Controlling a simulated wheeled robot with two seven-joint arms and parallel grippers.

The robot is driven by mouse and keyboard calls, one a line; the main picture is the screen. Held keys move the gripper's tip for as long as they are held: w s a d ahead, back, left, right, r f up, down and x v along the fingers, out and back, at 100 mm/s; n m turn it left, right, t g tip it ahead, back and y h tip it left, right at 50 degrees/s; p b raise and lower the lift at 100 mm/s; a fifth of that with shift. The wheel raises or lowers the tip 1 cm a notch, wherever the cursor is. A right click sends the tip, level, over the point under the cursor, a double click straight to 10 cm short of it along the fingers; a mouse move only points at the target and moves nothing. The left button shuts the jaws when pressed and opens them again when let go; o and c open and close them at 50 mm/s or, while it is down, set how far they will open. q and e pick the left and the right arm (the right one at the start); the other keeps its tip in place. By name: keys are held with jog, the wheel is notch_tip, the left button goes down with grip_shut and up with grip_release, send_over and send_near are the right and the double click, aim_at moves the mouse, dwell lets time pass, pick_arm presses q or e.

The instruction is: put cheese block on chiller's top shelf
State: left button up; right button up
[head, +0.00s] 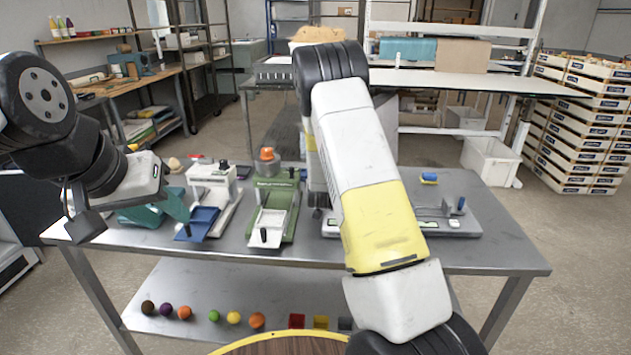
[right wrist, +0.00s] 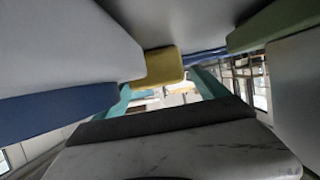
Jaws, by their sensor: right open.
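My right gripper (right wrist: 166,88) shows in the right wrist view with its two teal fingers apart. In the head view my right arm hides most of it over the table. A yellow block (right wrist: 163,66) shows above the finger gap in the right wrist view. I cannot tell whether it is the cheese block, and it is not visibly held. My left gripper (head: 150,207) is over the table's left end in the head view. Its teal parts overlap the things there, so its opening is unclear. I cannot make out a chiller with a top shelf.
The steel table (head: 490,250) carries a white device with a blue tray (head: 198,222), a green device (head: 273,205) and a scale (head: 458,226). Coloured balls (head: 214,316) and small blocks (head: 321,322) lie on its lower shelf. Stacked crates (head: 585,125) stand at the right.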

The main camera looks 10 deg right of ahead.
jog(key=shift+x, duration=0.85)
jog(key=shift+r, duration=0.1)
grip_shut()
